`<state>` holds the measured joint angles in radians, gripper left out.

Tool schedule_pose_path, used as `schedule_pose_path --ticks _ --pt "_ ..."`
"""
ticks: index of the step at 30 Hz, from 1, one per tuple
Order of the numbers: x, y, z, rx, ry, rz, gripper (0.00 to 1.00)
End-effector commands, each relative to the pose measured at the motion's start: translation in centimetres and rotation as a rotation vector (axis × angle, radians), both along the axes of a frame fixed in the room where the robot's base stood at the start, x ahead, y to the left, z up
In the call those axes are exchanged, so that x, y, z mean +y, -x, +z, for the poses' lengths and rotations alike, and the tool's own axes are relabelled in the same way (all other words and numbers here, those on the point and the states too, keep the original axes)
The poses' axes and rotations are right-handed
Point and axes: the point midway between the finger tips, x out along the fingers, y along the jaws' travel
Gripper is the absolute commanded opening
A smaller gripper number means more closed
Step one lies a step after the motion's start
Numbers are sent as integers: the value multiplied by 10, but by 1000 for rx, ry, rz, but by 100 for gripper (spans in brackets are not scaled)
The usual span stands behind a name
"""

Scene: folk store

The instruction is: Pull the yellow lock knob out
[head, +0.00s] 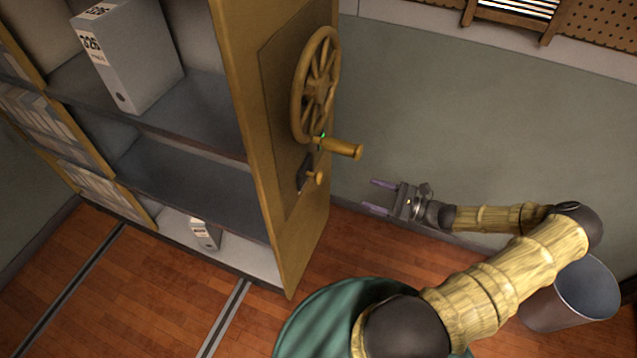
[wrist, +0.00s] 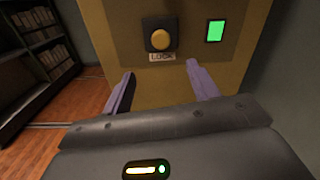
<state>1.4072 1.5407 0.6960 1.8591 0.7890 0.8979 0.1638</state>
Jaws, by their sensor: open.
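The yellow lock knob (wrist: 161,40) is round and sits on a dark square plate on the shelf's end panel. A label reading "LOCK" is under it. In the head view the knob (head: 319,178) is low on the panel, below the hand wheel (head: 317,85). My gripper (head: 378,196) is open and empty, to the right of the knob and apart from it. In the wrist view the two purple fingers of my gripper (wrist: 158,85) point at the panel, with the knob between and beyond their tips.
The wheel's handle (head: 340,148) sticks out above the knob, toward my arm's side. A green lit square (wrist: 215,31) is on the panel right of the knob. A bin (head: 570,300) stands at the lower right. Floor rails (head: 225,318) run beside the shelf.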

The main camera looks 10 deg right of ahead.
Motion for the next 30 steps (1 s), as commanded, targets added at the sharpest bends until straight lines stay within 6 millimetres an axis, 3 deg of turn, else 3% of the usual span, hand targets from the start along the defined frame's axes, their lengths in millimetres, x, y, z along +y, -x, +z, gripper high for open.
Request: schedule_pose_path --ticks 14,30 --pt "5 -4 1 -2 -6 -4 59" --pt "75 -54 1 -2 -6 -2 59"
